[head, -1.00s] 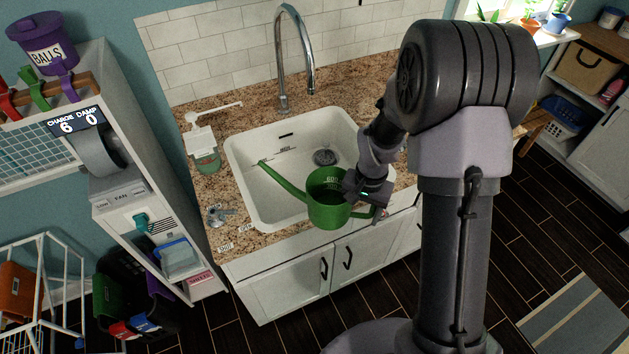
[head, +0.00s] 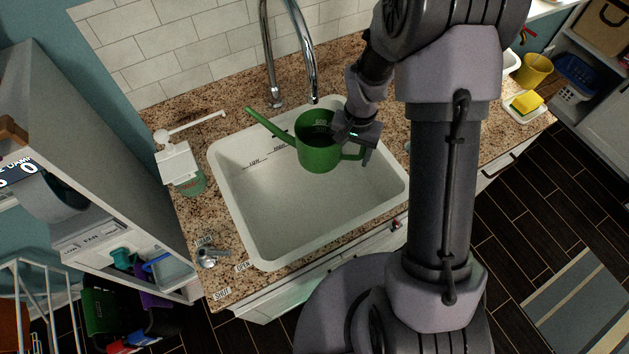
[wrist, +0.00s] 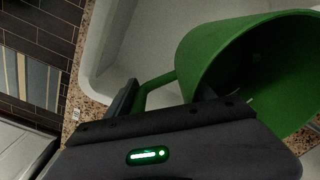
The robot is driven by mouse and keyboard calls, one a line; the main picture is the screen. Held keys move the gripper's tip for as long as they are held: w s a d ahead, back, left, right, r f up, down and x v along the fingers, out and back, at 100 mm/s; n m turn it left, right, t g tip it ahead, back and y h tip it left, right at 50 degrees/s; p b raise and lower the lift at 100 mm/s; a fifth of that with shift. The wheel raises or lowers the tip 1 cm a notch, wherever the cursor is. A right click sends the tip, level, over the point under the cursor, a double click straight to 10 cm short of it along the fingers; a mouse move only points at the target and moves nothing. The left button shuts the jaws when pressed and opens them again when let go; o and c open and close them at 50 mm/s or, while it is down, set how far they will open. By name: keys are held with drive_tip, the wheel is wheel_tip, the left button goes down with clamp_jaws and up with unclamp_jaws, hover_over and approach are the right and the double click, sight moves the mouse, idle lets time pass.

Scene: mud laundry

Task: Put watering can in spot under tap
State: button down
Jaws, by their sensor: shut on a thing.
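The green watering can (head: 318,153) hangs upright over the far part of the white sink (head: 265,232), its spout pointing left toward the back. My gripper (head: 357,145) is shut on the can at its right side, by the handle. The can and its handle also show close up in the wrist view (wrist: 240,60). The chrome tap (head: 305,45) arches down behind the can, its outlet close to the can's rim. The drain is hidden behind the can. I cannot tell whether the can's base touches the sink floor.
A soap dispenser (head: 180,165) stands on the granite counter left of the sink. A small metal lever (head: 210,257) with labels sits at the front left. A yellow sponge (head: 527,103) and a yellow cup (head: 535,69) are at the right. The near part of the sink is empty.

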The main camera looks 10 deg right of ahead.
wheel_tip(320, 180, down, 24)
drive_tip(key=b, duration=1)
drive_tip(key=shift+s, duration=0.1)
drive_tip(key=shift+f, duration=0.1)
drive_tip(key=shift+f, duration=0.15)
drive_tip(key=shift+c, duration=1.8)
unclamp_jaws()
